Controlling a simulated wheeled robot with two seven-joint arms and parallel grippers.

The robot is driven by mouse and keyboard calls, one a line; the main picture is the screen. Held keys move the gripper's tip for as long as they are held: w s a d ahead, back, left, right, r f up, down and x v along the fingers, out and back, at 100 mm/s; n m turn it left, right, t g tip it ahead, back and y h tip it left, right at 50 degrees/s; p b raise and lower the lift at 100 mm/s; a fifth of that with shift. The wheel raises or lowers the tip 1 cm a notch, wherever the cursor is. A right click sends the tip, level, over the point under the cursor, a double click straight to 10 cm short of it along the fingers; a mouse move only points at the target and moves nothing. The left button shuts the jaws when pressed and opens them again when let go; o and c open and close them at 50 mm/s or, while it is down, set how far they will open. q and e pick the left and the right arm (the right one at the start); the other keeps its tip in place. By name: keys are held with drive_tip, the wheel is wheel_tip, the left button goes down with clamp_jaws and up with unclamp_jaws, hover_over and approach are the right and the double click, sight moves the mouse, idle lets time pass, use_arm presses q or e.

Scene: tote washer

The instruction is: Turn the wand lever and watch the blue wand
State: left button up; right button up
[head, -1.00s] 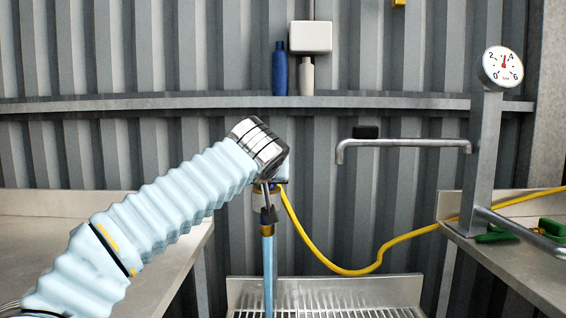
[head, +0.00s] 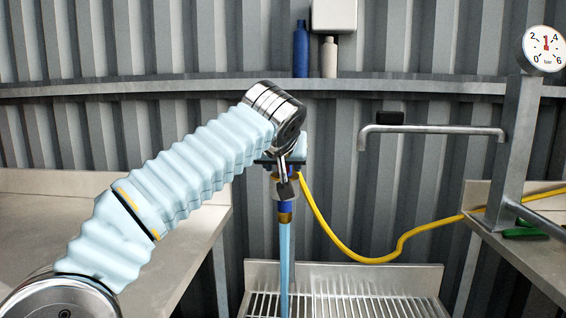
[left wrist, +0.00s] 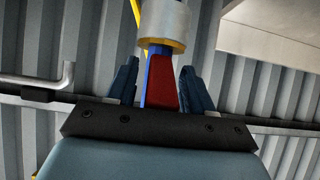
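The blue wand (head: 285,208) hangs upright with a brass tip, just below my left gripper in the head view. A light blue column (head: 285,255) runs from the tip down to the grated basin; I cannot tell if it is water or tube. In the left wrist view, a red lever (left wrist: 163,82) lies along a blue body under a pale metal collar (left wrist: 164,22). My left gripper (left wrist: 159,75) has its two dark blue fingers apart, one on each side of the lever, with a narrow gap at the left. My right gripper is not in view.
A yellow hose (head: 350,255) curves right to a counter. A gauge (head: 544,48) reads about 3 on a metal post. A horizontal pipe (head: 430,129) juts left from it. The grated basin (head: 340,307) is below. A shelf (head: 180,88) holds bottles (head: 300,50).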

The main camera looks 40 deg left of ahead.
use_arm(q)
drive_tip(key=v, duration=1.3)
drive_tip(key=shift+s+d+r, duration=0.2)
drive_tip(key=shift+s+d, duration=0.05)
drive_tip(key=shift+d, duration=0.05)
